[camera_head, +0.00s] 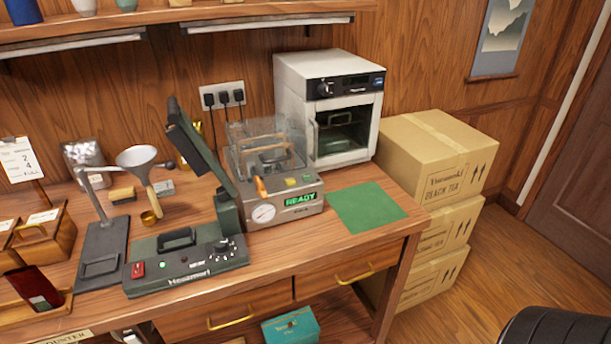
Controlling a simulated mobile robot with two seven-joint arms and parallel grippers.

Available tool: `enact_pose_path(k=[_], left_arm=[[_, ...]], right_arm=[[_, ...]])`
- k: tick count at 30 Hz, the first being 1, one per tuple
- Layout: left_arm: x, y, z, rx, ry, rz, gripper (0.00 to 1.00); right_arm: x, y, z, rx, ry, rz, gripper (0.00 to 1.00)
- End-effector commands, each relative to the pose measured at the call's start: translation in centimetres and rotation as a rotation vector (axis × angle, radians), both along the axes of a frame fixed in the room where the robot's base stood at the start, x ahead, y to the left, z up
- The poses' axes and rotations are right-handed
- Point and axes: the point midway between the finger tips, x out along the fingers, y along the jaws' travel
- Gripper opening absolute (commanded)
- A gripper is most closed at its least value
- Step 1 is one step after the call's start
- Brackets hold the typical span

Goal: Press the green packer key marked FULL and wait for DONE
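The packer (272,206) is a grey-beige machine with a clear cover, standing on the wooden counter. Its green-lit display (300,199) reads READY. A round gauge (263,213) is on its front left, and an orange-handled lever rises behind it. A small yellowish key (291,182) sits on top above the display, with another small key (306,179) to its right. The key markings are too small to read, so I cannot tell which is FULL. Neither of my grippers can be made out in this view.
A dark green Hesamori press (185,264) with a raised lid stands left of the packer. A green mat (366,208) lies clear at its right. A white oven (330,110) stands behind. Stacked cartons (436,155) are right of the counter. A funnel stand (104,240) is at left.

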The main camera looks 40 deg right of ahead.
Motion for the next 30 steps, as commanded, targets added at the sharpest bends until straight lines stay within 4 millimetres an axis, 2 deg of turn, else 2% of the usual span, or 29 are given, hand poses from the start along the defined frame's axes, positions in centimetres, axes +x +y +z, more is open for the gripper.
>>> enact_pose_path(k=[7,19,30], left_arm=[[0.02,0.0,0.01,0.0,0.0,0.0,0.5],[0.03,0.0,0.01,0.0,-0.001,0.0,0.5],[0.04,0.0,0.02,0.0,-0.001,0.0,0.5]], right_arm=[[0.01,-0.02,0.01,0.0,0.0,0.0,0.45],[0.03,-0.03,0.01,0.0,0.0,0.0,0.0],[0.03,-0.03,0.01,-0.001,0.0,0.001,0.0]])
